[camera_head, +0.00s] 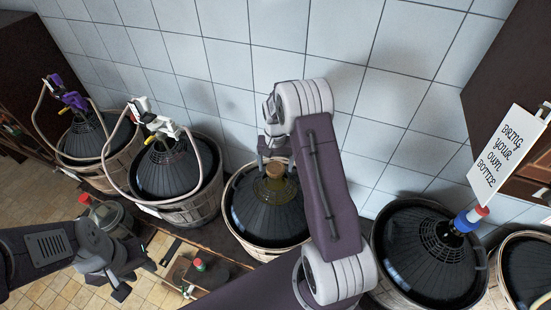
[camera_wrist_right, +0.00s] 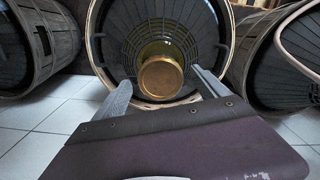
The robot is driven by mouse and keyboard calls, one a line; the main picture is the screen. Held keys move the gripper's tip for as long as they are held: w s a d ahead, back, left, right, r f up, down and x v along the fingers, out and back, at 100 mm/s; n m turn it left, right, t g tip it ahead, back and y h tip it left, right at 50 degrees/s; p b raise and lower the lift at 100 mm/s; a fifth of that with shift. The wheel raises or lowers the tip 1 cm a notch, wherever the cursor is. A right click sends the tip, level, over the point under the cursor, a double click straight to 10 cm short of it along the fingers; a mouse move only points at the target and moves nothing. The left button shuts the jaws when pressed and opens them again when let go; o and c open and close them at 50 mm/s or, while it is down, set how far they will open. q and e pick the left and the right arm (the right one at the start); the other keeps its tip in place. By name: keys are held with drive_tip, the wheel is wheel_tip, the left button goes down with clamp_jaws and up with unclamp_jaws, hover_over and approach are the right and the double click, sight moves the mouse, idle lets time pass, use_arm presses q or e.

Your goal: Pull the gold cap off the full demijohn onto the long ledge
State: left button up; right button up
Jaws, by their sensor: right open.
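The gold cap (camera_head: 275,171) sits on the neck of the middle demijohn (camera_head: 265,212), which stands in a wooden basket. In the right wrist view the cap (camera_wrist_right: 161,78) is a round gold disc facing the camera. My right gripper (camera_wrist_right: 161,77) is open, with one finger on each side of the cap in that view; I cannot tell whether the tips reach past its rim. In the head view my right gripper (camera_head: 274,153) is just above the cap. My left gripper (camera_head: 137,278) is open and empty at lower left. A dark ledge (camera_head: 210,235) runs in front of the baskets.
Demijohns with hoses and taps (camera_head: 168,168) stand to the left. One with a blue and red top (camera_head: 430,255) stands to the right. A jug with a red cap (camera_head: 105,215) is near my left gripper. A white sign (camera_head: 508,155) hangs at right. A tiled wall is behind.

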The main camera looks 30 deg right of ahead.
sight(275, 168)
drive_tip(key=c, duration=1.4)
drive_tip(key=shift+r+p, duration=0.8)
drive_tip(key=shift+r, duration=0.25)
wheel_tip(275, 168, up, 5)
drive_tip(key=p, duration=0.4)
drive_tip(key=shift+r, duration=0.1)
